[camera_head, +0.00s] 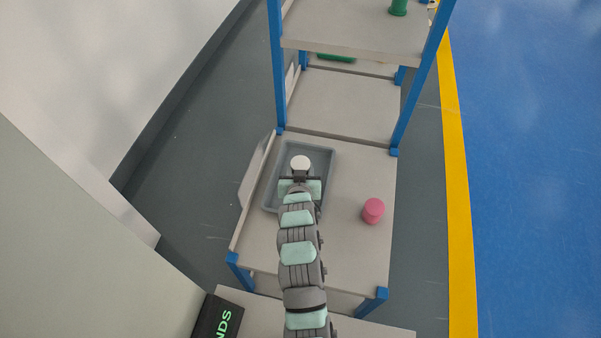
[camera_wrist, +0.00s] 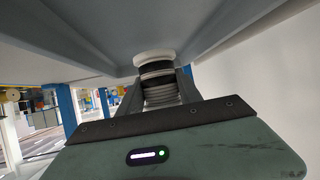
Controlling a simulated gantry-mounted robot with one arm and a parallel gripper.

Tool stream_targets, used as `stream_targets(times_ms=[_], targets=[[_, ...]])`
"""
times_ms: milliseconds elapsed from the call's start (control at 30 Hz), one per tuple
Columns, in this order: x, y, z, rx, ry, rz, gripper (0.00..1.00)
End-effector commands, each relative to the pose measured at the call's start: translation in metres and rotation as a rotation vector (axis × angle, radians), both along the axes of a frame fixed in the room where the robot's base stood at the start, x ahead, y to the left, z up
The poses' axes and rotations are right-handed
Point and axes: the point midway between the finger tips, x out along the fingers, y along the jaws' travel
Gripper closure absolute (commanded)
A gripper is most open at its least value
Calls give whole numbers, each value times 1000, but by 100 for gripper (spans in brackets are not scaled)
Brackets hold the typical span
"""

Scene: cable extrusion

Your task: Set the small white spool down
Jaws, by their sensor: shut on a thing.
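The small white spool (camera_head: 300,162) shows as a round white top in the head view, within the outline of the grey tray (camera_head: 325,165). My gripper (camera_head: 300,176) is shut on it. In the wrist view the spool (camera_wrist: 154,58) has a white flange with dark and pale bands below it, between the fingers of my gripper (camera_wrist: 160,92). A grey surface (camera_wrist: 120,22) lies close beyond the flange there. I cannot tell whether the spool touches the tray.
A pink cylinder (camera_head: 373,210) stands on the lower shelf (camera_head: 352,245), right of the tray. Blue posts (camera_head: 277,70) carry a higher shelf (camera_head: 350,38) behind, with a green spool (camera_head: 398,6) on it. The shelf is bare between tray and pink cylinder.

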Motion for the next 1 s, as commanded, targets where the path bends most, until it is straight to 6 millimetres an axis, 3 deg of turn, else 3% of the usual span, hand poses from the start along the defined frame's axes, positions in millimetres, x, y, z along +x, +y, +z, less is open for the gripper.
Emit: stream_targets(times_ms=[100, 467, 500, 767, 1000], targets=[[0, 0, -19, -1, 3, 0, 100], [0, 0, -22, -1, 0, 0, 100], [0, 0, -23, -1, 0, 0, 58], [0, 0, -22, -1, 0, 0, 37], [0, 0, -22, -1, 0, 0, 37]])
